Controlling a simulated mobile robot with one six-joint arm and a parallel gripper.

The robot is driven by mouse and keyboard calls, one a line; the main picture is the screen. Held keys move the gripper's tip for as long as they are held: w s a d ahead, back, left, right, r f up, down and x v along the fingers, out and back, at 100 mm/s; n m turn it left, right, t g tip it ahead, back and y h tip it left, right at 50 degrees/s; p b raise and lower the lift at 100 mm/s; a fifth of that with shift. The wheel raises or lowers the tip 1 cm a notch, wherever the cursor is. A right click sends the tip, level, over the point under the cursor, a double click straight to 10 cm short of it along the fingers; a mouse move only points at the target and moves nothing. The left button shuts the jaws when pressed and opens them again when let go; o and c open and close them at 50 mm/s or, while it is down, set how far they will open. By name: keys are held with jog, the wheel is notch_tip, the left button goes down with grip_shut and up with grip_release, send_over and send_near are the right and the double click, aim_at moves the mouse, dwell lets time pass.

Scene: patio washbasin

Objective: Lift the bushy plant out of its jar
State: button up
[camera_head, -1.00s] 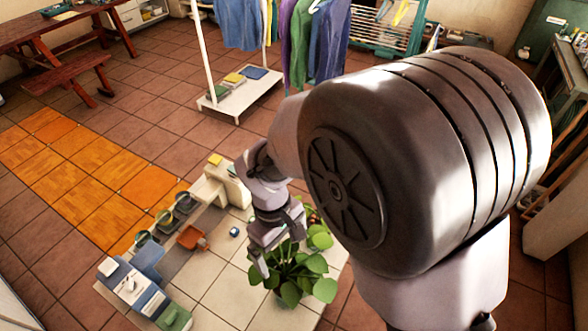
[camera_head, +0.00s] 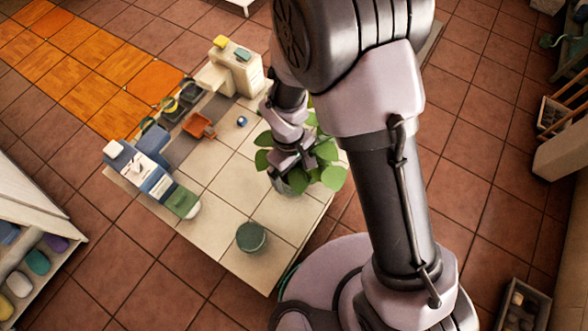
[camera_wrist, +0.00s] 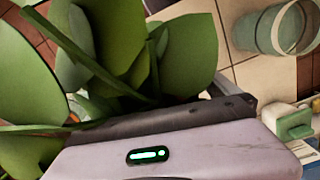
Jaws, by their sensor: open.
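The bushy plant (camera_head: 331,178) has broad green leaves and stands near the right edge of the pale tiled platform. Its jar (camera_head: 281,187) shows only as a small greyish patch under the leaves. My gripper (camera_head: 291,166) points down at the plant's left side, among the leaves, with its jaws open. In the wrist view, large leaves (camera_wrist: 185,50) and thin stems crowd against my gripper's body. The fingertips and the jar's mouth are hidden there, so I cannot tell whether stems lie between the fingers.
A green round tub (camera_head: 251,236) stands in front on the platform (camera_head: 225,255); a similar glassy vessel (camera_wrist: 275,28) shows in the wrist view. An orange-brown tray (camera_head: 198,125), a small blue item (camera_head: 242,121) and a green-lidded box (camera_head: 181,201) stand left. Tiles between are bare.

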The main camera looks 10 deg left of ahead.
jog(key=c, duration=1.7)
jog(key=shift+r, duration=0.1)
jog(key=shift+c, duration=0.2)
